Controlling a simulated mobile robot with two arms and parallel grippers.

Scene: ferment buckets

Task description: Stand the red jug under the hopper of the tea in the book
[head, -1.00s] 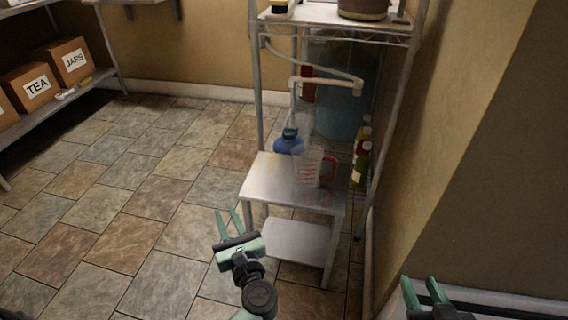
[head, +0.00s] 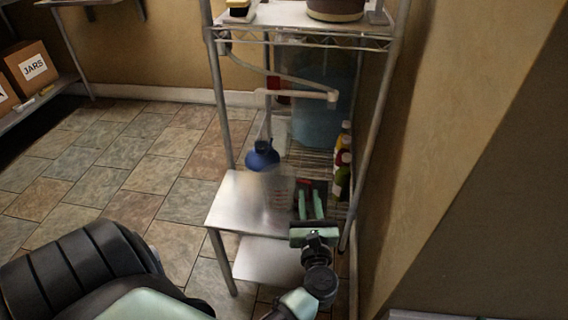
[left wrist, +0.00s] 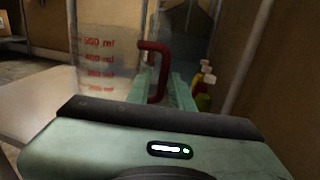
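The red jug (head: 277,192) is a clear measuring jug with red marks and a red handle. It stands upright on the metal step shelf (head: 232,205) of a wire rack. My left gripper (head: 311,204) is at the handle side of the jug. In the left wrist view the jug (left wrist: 108,62) is close ahead, and the red handle (left wrist: 156,72) lies between the fingertips of my left gripper (left wrist: 162,88), which look apart. Whether they touch the handle is not clear. My right gripper is not in view. I see no labelled tea hopper and no book.
A blue rounded bottle (head: 262,156) stands behind the jug, below a pale pipe (head: 290,92). A large bluish container (head: 325,110) is behind. A wall (head: 430,140) bounds the right. Tiled floor is clear at left.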

